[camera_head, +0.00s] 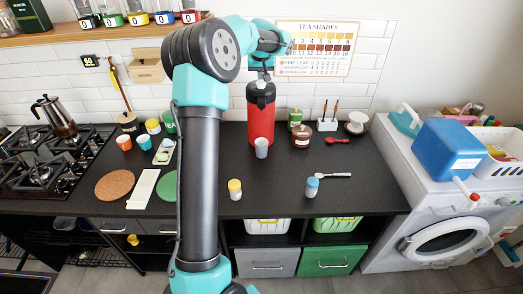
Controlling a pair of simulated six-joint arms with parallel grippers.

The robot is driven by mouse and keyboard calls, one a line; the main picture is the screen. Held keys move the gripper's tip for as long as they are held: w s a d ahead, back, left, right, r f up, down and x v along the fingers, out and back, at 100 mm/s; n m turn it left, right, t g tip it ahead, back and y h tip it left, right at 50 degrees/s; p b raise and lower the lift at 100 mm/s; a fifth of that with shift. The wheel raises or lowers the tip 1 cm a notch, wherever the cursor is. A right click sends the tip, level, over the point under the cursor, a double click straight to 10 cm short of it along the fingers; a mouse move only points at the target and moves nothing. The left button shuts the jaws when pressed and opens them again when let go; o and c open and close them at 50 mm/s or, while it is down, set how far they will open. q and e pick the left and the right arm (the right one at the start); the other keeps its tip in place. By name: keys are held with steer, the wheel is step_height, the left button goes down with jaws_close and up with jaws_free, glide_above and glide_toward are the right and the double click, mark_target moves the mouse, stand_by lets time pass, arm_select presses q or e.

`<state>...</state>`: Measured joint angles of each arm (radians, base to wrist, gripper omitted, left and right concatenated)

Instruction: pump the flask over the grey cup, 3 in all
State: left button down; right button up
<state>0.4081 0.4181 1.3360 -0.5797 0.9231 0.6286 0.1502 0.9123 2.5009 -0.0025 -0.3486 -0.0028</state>
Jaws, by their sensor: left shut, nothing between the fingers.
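The red flask (261,122) with a black top stands upright on the dark counter near the back wall. The grey cup (261,148) stands upright right in front of the flask's base. My left gripper (263,80) is shut and empty, pointing down at the top of the flask. It partly hides the flask's top, and I cannot tell whether the fingertips touch it. The inside of the cup is too small to make out. My right gripper is not in view.
A brown jar (301,136), a green tin (295,118) and a red spoon (337,140) lie right of the flask. A blue-lidded jar (312,187) and a yellow-lidded jar (235,190) stand nearer the front. The hob (50,165) is at left. The front middle counter is mostly clear.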

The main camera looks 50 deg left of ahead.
arm_select(q)
steer(key=shift+f, duration=1)
steer(key=shift+r, duration=1.35)
steer(key=shift+f, duration=1.4)
steer(key=shift+r, duration=1.4)
